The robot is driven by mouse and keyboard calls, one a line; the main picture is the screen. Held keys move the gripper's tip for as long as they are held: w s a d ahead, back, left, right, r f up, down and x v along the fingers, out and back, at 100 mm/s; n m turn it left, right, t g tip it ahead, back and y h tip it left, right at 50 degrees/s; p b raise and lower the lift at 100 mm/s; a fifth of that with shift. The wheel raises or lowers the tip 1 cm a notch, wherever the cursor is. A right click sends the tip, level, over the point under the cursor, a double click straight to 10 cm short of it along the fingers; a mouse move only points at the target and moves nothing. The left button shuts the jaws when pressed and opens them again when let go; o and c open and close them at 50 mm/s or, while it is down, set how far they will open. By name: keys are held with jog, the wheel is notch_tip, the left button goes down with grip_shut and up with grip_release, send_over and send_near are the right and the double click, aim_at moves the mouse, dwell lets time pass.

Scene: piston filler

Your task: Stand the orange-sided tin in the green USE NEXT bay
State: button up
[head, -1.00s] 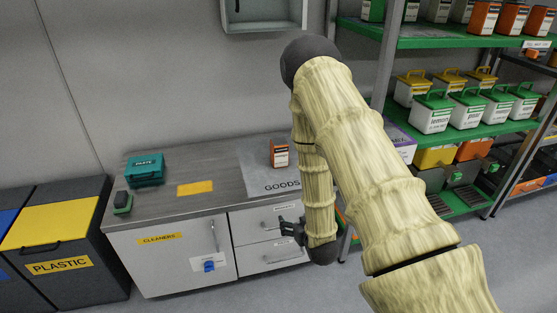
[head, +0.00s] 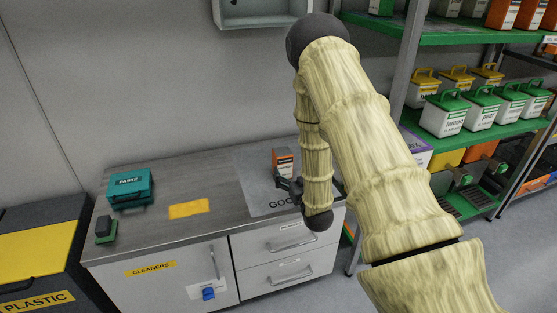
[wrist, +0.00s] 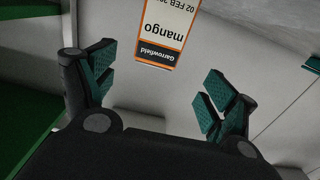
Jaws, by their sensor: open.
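The orange-sided tin (head: 283,160) stands on the grey GOODS mat on the counter, in the head view. In the wrist view the tin (wrist: 166,32) shows its white label reading "mango" with an orange border, upside down, beyond and between the fingertips. My gripper (head: 290,187) is just in front of the tin in the head view, partly hidden by my arm. In the wrist view my gripper (wrist: 157,90) is open with green-padded fingers spread and nothing between them. The green USE NEXT bay cannot be made out in these views.
The counter (head: 225,213) also holds a teal PASTE box (head: 130,187), a small dark and green item (head: 105,229) and a yellow patch (head: 189,208). Green shelving (head: 470,140) with several tubs stands at right. A yellow-lidded PLASTIC bin (head: 35,258) stands at left.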

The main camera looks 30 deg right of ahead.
aim_at(282, 154)
jog(key=x, duration=0.6)
jog(key=shift+s+r, duration=0.1)
jog(key=x, duration=0.4)
jog(key=shift+s+d, duration=0.1)
jog(key=shift+d, duration=0.15)
jog(key=shift+w, duration=0.6)
jog(key=shift+d, duration=0.1)
jog(key=shift+c, duration=0.2)
jog(key=c, duration=1.6)
